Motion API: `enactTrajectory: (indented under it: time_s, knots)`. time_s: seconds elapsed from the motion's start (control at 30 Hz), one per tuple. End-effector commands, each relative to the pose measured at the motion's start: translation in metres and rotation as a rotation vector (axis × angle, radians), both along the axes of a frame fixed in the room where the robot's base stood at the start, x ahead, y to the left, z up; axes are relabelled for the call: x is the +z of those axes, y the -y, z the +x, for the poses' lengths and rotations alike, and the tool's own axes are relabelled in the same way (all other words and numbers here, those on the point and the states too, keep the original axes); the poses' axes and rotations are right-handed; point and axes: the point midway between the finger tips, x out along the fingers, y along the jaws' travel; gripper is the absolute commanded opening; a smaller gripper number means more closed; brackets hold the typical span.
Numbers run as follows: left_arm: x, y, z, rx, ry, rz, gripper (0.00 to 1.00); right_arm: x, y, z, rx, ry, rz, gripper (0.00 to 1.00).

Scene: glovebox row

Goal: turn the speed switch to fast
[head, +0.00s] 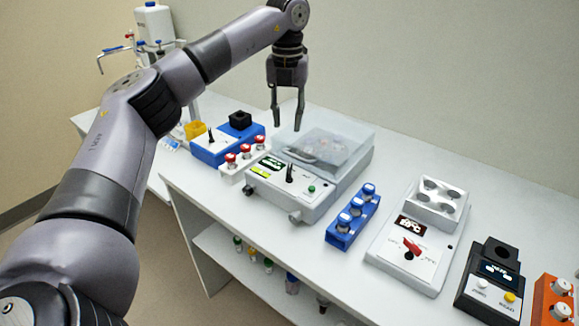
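A pale grey box with a clear lid (325,150) stands on the bench, with a black switch (290,173) on its sloped front panel. A blue device (215,150) to its left also carries a small black switch (211,135). The labels around both switches are too small to read, so I cannot tell which is the speed switch or how it is set. My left gripper (287,123) points down above the back left of the clear-lidded box, apart from both switches. Its two fingers are apart with nothing between them. My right gripper is out of view.
A rack of red-capped vials (245,157) stands between the two devices. A blue rack (352,220) stands right of the box. Farther right are a white block heater (412,265) with a red knob, a black device (490,278) and an orange rack (553,300).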

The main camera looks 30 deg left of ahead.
Motion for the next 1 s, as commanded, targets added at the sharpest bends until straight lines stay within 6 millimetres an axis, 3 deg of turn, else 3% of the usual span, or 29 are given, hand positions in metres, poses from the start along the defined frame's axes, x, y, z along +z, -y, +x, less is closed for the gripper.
enactTrajectory:
  time_s: [0.6, 0.8, 1.0]
  knots:
    - [-0.128, 0.001, -0.001, -0.003, -0.004, -0.002, 0.30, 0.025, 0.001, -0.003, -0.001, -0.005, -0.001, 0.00]
    - [-0.148, 0.001, 0.000, -0.004, -0.001, -0.003, 0.30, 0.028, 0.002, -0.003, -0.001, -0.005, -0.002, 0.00]
    - [-0.153, 0.001, 0.000, -0.004, 0.001, -0.004, 0.30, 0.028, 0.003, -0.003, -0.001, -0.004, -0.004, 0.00]
